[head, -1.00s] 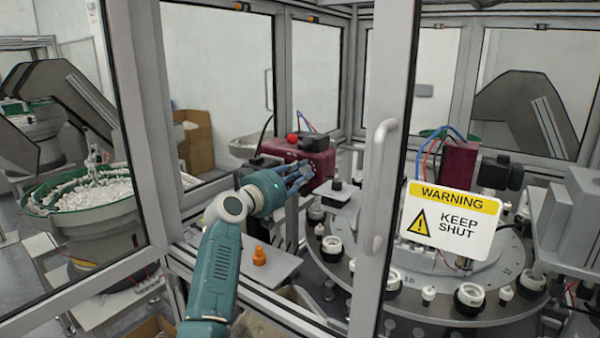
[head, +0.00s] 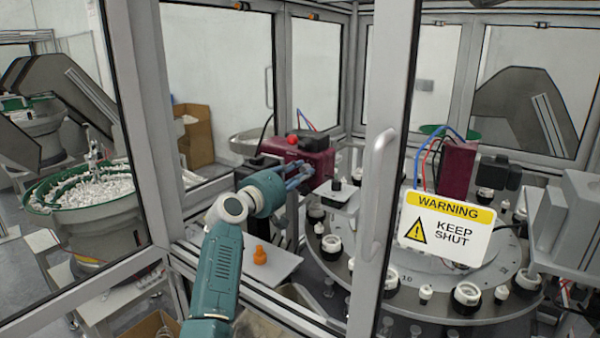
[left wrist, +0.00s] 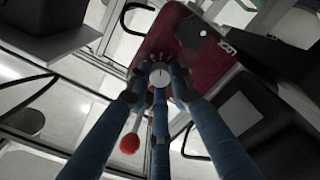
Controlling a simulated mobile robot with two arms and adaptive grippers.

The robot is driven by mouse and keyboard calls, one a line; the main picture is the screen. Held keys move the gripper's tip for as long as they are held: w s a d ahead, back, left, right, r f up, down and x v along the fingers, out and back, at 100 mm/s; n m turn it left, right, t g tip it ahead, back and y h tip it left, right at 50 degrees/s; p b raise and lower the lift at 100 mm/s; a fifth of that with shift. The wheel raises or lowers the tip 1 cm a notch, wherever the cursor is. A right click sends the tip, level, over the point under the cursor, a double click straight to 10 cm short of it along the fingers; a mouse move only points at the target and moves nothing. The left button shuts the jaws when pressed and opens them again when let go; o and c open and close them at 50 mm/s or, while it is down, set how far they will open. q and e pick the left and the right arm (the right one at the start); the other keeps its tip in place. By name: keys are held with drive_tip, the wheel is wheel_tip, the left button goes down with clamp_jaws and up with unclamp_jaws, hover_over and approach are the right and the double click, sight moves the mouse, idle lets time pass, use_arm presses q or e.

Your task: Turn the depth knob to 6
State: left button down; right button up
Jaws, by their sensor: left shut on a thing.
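The depth knob (left wrist: 161,78) is a small grey disc with a dark pointer line, on the face of a dark red box (left wrist: 190,45) in the left wrist view. My left gripper (left wrist: 160,82) is shut on the knob, its blue fingers around the rim. In the head view my left gripper (head: 304,172) reaches through the open doorway to the dark red box (head: 318,160). Its fingers hide the knob there. No scale numbers can be read. My right gripper is not in view.
A red ball (left wrist: 129,144) on a stem is close to the fingers. An orange part (head: 260,255) stands on a grey plate below my arm. A door with a warning sign (head: 445,230) and handle (head: 376,195) is to the right, with a round table (head: 440,305) of caps behind.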

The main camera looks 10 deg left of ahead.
use_arm(q)
drive_tip(key=shift+f, duration=0.2)
drive_tip(key=c, duration=1.6)
unclamp_jaws()
drive_tip(key=shift+o, duration=0.3)
drive_tip(key=shift+r, duration=0.1)
drive_tip(key=shift+s, duration=0.1)
drive_tip(key=v, duration=1.2)
